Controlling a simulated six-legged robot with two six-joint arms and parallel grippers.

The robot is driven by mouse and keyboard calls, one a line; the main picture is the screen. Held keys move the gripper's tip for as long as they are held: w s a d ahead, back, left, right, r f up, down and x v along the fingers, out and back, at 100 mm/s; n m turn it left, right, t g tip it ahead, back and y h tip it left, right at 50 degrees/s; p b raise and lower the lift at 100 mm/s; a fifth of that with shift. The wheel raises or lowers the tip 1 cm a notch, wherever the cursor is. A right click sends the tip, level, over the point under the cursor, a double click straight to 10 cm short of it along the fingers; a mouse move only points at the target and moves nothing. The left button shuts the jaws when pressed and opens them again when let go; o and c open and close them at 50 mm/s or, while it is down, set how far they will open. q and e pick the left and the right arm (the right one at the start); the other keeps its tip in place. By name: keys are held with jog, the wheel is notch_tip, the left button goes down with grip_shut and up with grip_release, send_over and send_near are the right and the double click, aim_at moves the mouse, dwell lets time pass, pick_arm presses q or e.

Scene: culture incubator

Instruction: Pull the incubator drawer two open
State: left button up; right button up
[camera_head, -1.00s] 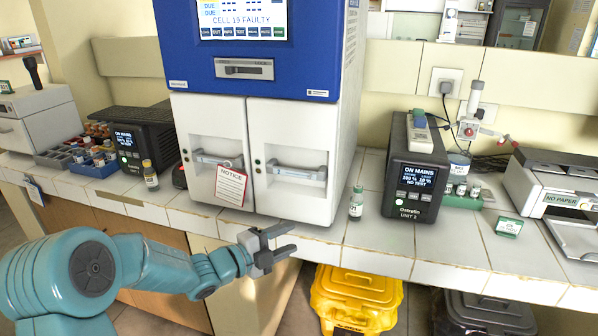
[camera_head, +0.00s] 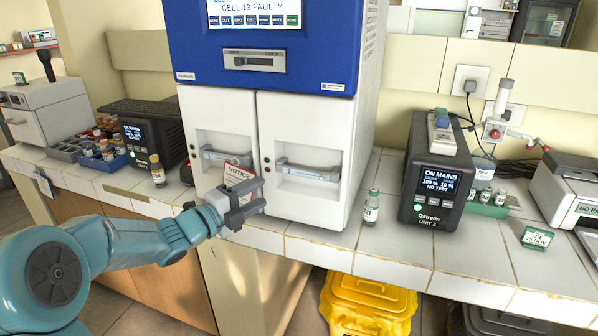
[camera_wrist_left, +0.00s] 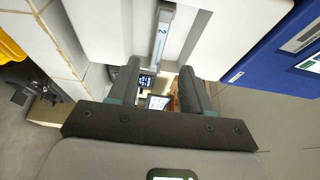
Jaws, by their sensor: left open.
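The incubator (camera_head: 215,120) has two white lower drawer fronts. The left drawer (camera_head: 218,115) and right drawer (camera_head: 300,120) both look closed, each with a grey bar handle in a recess: left handle (camera_head: 222,154) and right handle (camera_head: 308,170). In the left wrist view, a handle bar (camera_wrist_left: 162,30) marked "2" lies just beyond the fingertips. My left gripper (camera_head: 252,200) is open and empty, in front of the lower incubator near the seam between the drawers. It also shows in the left wrist view (camera_wrist_left: 160,75). My right gripper is out of view.
A red-edged notice (camera_head: 239,175) hangs at the left drawer, partly behind my gripper. A small vial (camera_head: 371,208) and a dark power unit (camera_head: 433,185) stand right of the incubator. A yellow bin (camera_head: 370,300) sits under the counter (camera_head: 310,244).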

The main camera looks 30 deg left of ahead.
aim_at(296, 173)
pick_arm(q)
jog(key=w, duration=0.4)
jog(key=w+d+p, duration=0.1)
jog(key=w, duration=0.3)
jog(key=w+d+p, duration=0.1)
jog(key=w, duration=0.3)
jog(key=shift+w+d+r, duration=0.15)
jog(key=shift+w, duration=0.15)
jog(key=shift+w+p, duration=0.35)
jog(key=shift+w, duration=0.35)
jog(key=shift+d, duration=0.1)
grip_shut()
